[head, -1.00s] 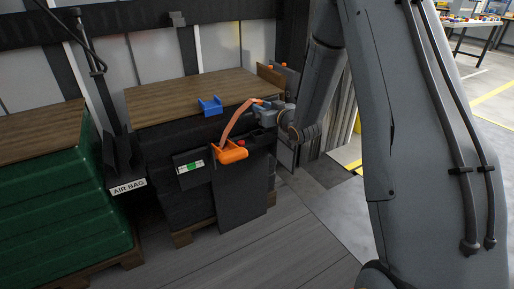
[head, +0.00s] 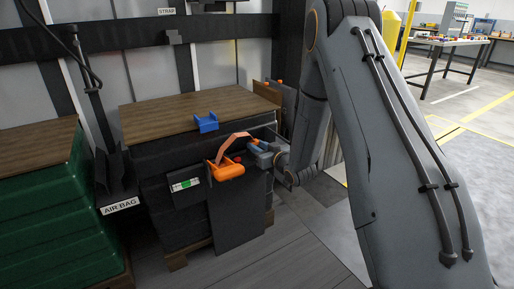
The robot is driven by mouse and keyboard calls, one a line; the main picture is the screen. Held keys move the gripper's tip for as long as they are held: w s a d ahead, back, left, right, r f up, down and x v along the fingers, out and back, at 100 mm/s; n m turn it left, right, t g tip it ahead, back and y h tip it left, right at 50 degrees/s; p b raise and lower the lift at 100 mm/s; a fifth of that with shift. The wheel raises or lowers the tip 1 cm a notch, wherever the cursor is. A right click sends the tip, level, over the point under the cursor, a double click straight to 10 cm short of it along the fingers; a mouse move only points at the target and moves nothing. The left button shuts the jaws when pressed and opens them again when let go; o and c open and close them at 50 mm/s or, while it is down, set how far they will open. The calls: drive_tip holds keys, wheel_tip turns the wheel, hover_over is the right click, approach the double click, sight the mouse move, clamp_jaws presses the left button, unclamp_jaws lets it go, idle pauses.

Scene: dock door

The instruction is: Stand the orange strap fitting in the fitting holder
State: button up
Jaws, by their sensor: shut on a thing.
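My gripper (head: 257,146) is shut on the end of the orange strap (head: 230,143), beside the front right corner of the wood-topped stack. The orange strap fitting at that end is too small and too covered by the fingers to make out clearly. The strap arches from the grip down left to an orange U-shaped bracket (head: 228,171) low on the stack's front. A blue U-shaped bracket (head: 206,123) sits higher, at the front edge of the top. I cannot tell which bracket is the fitting holder. The grip is apart from both brackets.
The wooden top (head: 190,106) is clear. A dark panel (head: 237,213) leans below the orange bracket, near a box with a green label (head: 185,184). An AIR BAG sign (head: 120,206) and a green crate stack (head: 55,225) stand left. Upright boards (head: 270,93) stand behind the gripper.

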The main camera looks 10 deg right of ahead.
drive_tip(key=o, duration=1.1)
drive_tip(key=shift+s+r, duration=0.1)
drive_tip(key=shift+r, duration=0.05)
drive_tip(key=p+v, duration=0.2)
drive_tip(key=v, duration=1)
drive_tip(key=s+a+r+g+h, duration=0.4)
drive_tip(key=s+a+r+g, duration=0.1)
drive_tip(key=s+a+g, duration=0.1)
drive_tip(key=s+a+r+g, duration=0.2)
drive_tip(key=s+g, duration=0.1)
drive_tip(key=s, duration=0.7)
drive_tip(key=s+a+r+g, duration=0.3)
drive_tip(key=s, duration=0.8)
drive_tip(key=s+a+r+g, duration=0.2)
drive_tip(key=s+r+g, duration=0.1)
drive_tip(key=s, duration=0.7)
drive_tip(key=shift+s+a, duration=0.15)
drive_tip(key=shift+a, duration=0.2)
